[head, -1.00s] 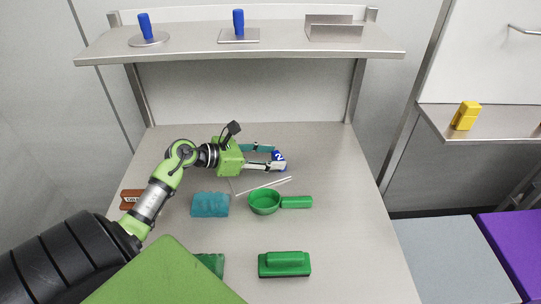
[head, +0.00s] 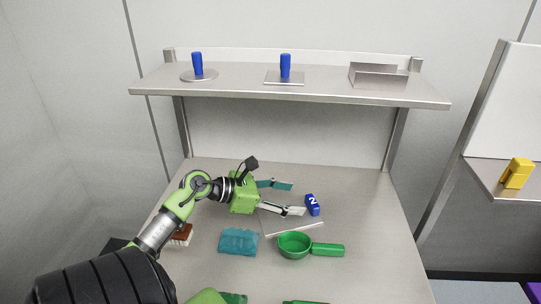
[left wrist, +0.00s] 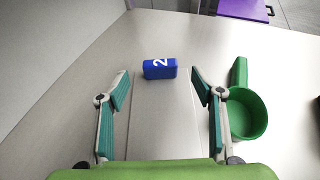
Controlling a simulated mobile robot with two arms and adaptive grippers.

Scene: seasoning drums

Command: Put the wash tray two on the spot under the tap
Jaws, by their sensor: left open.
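The wash tray two shows as a thin pale flat plate (left wrist: 160,108) with a blue block marked 2 (left wrist: 160,69) at its far end. It lies on the grey worktop; the block also shows in the head view (head: 312,205). My left gripper (head: 297,198) is open and empty, its fingertips just short of the block. In the left wrist view its fingers (left wrist: 159,80) stand apart on either side of the plate. I cannot see the tap or the spot under it. My right gripper is not in view.
A green scoop (head: 294,245) lies close to the plate's front right, beside my right-hand finger in the wrist view. A teal sponge (head: 238,241) and a brown brush (head: 181,236) lie nearer the left. A shelf (head: 225,88) spans above the back. The worktop's right side is clear.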

